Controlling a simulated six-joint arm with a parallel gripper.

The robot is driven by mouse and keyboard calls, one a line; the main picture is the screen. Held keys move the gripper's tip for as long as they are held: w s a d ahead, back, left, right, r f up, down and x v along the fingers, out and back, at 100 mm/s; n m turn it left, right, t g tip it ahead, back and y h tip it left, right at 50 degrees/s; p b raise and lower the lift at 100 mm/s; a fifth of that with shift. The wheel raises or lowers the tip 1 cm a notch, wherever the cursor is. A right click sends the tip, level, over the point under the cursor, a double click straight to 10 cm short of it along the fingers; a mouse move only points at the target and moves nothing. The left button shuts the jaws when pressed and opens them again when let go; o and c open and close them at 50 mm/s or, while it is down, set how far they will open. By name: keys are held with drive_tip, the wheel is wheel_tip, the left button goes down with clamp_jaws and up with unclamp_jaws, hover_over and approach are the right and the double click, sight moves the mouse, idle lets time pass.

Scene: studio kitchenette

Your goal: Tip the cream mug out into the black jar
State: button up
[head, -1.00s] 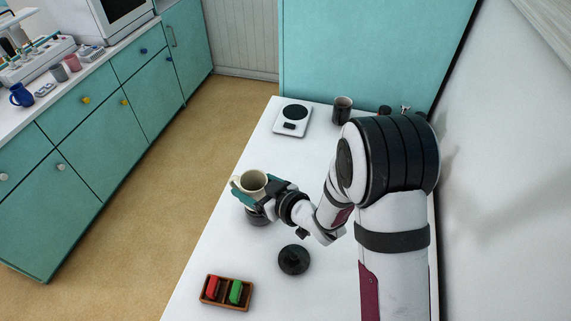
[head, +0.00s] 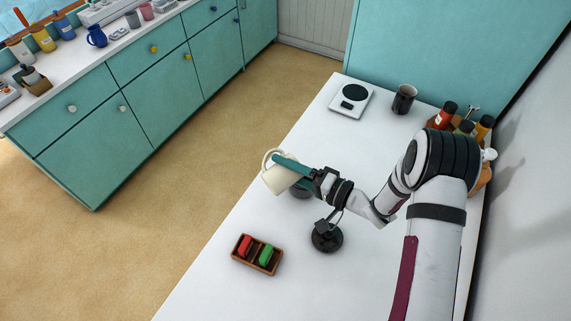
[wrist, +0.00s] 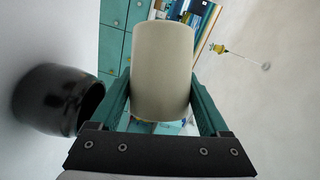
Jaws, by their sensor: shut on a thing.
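My gripper (head: 293,168) is shut on the cream mug (head: 279,180), with a teal finger along its side. The mug is off the table and strongly tilted, its handle toward the upper left. In the wrist view the mug (wrist: 162,72) sits between both teal fingers. In the wrist view the jar (wrist: 48,98) is at the left, apart from the mug. I cannot see inside the mug or jar, nor any pouring stream.
A wooden tray (head: 247,263) holds a red and a green block. A scale (head: 351,98), a dark mug (head: 404,99) and several bottles (head: 447,114) stand at the back. The table's left edge is close to the mug.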

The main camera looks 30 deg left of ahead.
drive_tip(key=shift+w+d+f+m+y, duration=0.15)
drive_tip(key=shift+f+m+y, duration=0.35)
drive_tip(key=shift+m, duration=0.5)
drive_tip(key=shift+w+m+y, duration=0.3)
drive_tip(key=shift+m, duration=0.6)
drive_tip(key=m, duration=0.2)
drive_tip(key=w+m+y, duration=0.1)
drive_tip(key=shift+d+r+m+t, duration=0.3)
drive_tip(key=shift+m, duration=0.1)
